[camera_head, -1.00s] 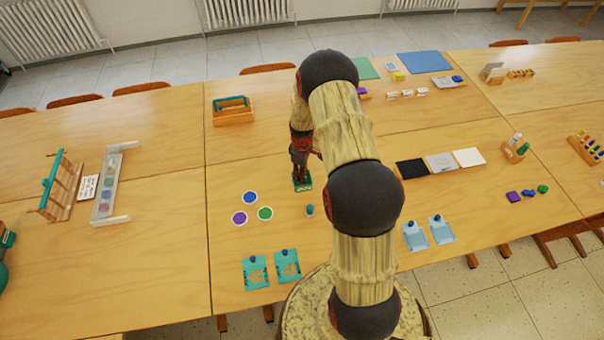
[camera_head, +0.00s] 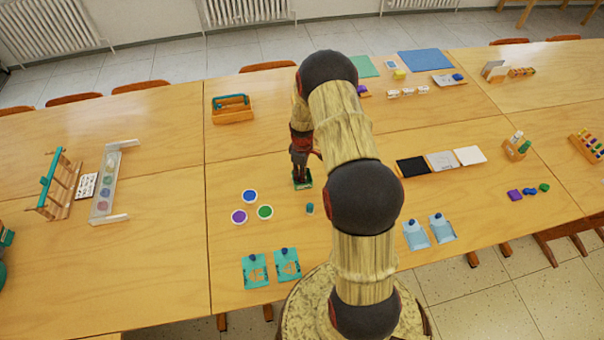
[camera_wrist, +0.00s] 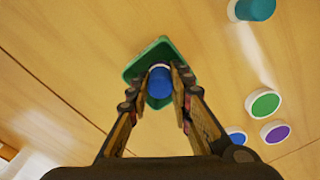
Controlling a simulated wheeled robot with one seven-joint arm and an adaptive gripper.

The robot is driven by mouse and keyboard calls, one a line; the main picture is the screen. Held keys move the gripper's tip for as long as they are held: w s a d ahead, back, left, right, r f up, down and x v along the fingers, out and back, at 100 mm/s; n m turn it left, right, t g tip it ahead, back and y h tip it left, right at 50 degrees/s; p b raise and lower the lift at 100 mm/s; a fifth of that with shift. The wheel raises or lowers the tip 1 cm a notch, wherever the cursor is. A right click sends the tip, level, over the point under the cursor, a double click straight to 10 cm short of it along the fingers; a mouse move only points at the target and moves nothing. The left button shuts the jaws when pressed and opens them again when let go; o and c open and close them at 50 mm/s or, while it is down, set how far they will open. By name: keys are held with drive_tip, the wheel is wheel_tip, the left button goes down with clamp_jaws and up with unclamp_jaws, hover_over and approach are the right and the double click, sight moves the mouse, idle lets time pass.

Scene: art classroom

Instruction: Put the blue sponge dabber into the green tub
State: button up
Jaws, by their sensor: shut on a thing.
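My gripper (camera_wrist: 160,80) is shut on the blue sponge dabber (camera_wrist: 159,83), with one finger on each side of it. The green tub (camera_wrist: 151,48) lies directly beyond the dabber in the wrist view, and its rim shows around the dabber. I cannot tell whether the dabber's lower end is inside the tub or just above it. In the head view, the green tub (camera_head: 303,185) stands on the table under my gripper (camera_head: 301,178); the dabber is not clearly visible there.
A teal cylinder (camera_head: 310,208) stands close to the tub. Blue (camera_head: 250,197), green (camera_head: 265,212) and purple (camera_head: 239,217) discs lie to its left. Two teal cards (camera_head: 255,271) lie at the front edge. A wooden caddy (camera_head: 232,115) stands farther back. Table between caddy and discs is clear.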

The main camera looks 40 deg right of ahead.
drive_tip(key=o, duration=1.1)
drive_tip(key=shift+o, duration=1.3)
drive_tip(key=shift+r, duration=0.15)
drive_tip(key=shift+r+p, duration=2.05)
drive_tip(key=shift+r, duration=1.85)
